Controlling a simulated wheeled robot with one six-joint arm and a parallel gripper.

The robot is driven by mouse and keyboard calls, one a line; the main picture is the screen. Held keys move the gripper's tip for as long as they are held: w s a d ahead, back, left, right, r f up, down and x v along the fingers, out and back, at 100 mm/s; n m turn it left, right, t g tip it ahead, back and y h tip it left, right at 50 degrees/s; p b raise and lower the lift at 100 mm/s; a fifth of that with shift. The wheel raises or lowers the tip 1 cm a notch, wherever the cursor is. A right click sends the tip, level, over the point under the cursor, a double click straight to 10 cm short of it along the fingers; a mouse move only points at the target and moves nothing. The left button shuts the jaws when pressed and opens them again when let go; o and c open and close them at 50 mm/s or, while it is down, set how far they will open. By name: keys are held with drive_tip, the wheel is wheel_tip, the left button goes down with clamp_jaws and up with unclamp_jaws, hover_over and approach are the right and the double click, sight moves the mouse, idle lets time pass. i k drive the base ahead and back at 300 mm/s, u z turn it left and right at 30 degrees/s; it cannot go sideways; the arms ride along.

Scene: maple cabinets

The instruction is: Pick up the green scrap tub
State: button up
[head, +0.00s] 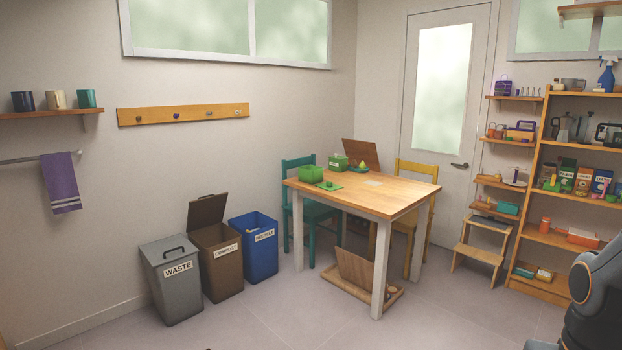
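A green tub (311,173) stands on the left end of the wooden table (400,190), close to the table's left edge. A smaller green box (338,162) with a pale label stands behind it to the right. The labels are too small to read, so I cannot be sure which one is the scrap tub; the larger one looks most like a tub. My gripper is not in view; only part of my arm shows at the lower right, far from the table.
A green mat (328,186) lies by the tub. A teal chair (298,210) and a yellow chair (414,215) stand at the table. Waste (172,280), compost (215,262) and recycle (255,247) bins line the left wall. The floor in front is clear.

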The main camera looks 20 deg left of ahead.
sight(308, 174)
drive_tip(key=u, duration=1)
drive_tip(key=i, duration=2.65)
drive_tip(key=u, duration=0.15)
drive_tip(key=i, duration=2.55)
drive_tip(key=u, duration=0.05)
